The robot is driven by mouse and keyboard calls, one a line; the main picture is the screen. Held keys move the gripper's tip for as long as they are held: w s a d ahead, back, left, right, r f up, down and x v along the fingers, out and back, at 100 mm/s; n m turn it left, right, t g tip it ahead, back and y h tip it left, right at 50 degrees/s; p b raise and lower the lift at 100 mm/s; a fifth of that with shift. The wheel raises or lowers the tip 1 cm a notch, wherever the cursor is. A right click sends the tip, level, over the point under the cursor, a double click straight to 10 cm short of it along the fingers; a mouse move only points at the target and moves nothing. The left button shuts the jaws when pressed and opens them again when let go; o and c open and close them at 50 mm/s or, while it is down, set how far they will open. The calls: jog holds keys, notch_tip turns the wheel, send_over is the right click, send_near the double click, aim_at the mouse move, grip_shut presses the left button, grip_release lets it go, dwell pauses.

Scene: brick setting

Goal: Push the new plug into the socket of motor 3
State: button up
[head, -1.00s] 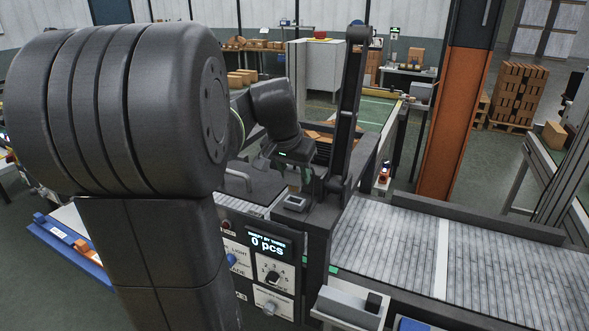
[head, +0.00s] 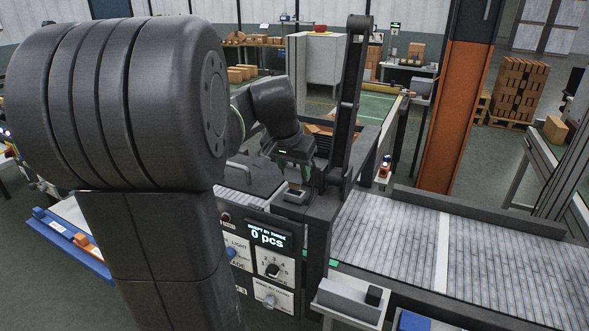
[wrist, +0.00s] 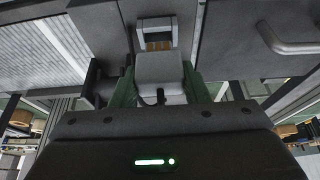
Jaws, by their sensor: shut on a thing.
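My gripper (head: 297,174) is over the dark machine housing beside the conveyor. In the wrist view its green fingers (wrist: 158,88) are shut on a light grey plug (wrist: 160,68) with a dark cable at its rear. The plug's front points at a light grey socket (wrist: 157,24) on the housing. Brass-coloured metal (wrist: 158,45) shows between plug and socket, so the plug does not sit flush. I cannot tell how far it is in. In the head view the socket (head: 296,197) is just below my gripper, and the plug is mostly hidden by the fingers.
A dark upright post (head: 349,100) stands close to the right of my gripper. A roller conveyor (head: 400,235) runs to the right. A control panel (head: 268,268) reading "0 pcs" is below. A metal handle (wrist: 285,45) is near the socket in the wrist view.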

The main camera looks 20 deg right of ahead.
aim_at(295, 180)
jog(key=shift+f, duration=0.15)
jog(key=shift+f+b, duration=1.2)
jog(key=shift+f, duration=0.2)
jog(key=o, duration=1.5)
jog(key=shift+c, duration=0.2)
jog(key=shift+r, duration=0.15)
jog(key=shift+r+p, duration=2.45)
jog(key=shift+r, duration=0.5)
jog(key=shift+f, duration=0.1)
